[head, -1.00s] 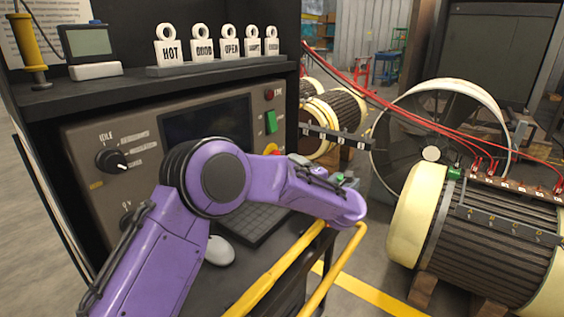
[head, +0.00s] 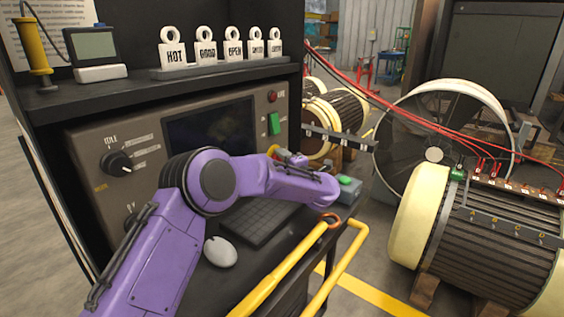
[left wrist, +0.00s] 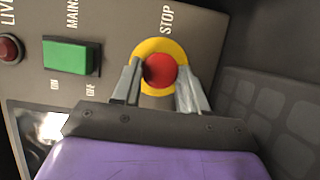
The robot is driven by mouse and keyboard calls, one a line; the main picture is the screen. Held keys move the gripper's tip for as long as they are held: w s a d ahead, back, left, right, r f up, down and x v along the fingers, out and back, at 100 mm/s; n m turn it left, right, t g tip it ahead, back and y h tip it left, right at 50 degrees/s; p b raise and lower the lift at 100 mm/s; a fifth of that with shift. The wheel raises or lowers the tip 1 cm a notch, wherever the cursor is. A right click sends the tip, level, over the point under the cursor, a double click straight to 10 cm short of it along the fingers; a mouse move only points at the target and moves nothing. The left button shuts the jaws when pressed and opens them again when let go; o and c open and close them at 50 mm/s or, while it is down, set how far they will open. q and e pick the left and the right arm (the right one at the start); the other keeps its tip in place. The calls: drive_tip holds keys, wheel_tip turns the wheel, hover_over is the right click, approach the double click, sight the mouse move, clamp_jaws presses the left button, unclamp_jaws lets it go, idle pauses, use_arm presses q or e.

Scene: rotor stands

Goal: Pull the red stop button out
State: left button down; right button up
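The red stop button (left wrist: 160,70) sits on a yellow ring (left wrist: 150,47) below the word STOP in the left wrist view. In the head view the button (head: 281,154) is small and partly hidden by my left arm. My left gripper (left wrist: 160,80) is at the panel, with one finger on each side of the button. The fingers are apart and reach over the yellow ring. Small or no gaps show beside the red cap; firm contact is not clear. My right gripper is not in view.
A green mains switch (left wrist: 71,57) and a red lamp (left wrist: 9,48) are on the same panel. A keyboard (head: 255,226) and mouse (head: 220,251) lie on the shelf below. A yellow rail (head: 285,275) runs along the front. Motors (head: 485,235) stand to the right.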

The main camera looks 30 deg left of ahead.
use_arm(q)
drive_tip(key=shift+d, duration=0.6)
drive_tip(key=c, duration=0.6)
unclamp_jaws()
drive_tip(key=shift+d, duration=0.1)
drive_tip(key=v, duration=1)
drive_tip(key=shift+s+d+b, duration=0.15)
drive_tip(key=shift+d+b, duration=0.1)
drive_tip(key=shift+b, duration=0.15)
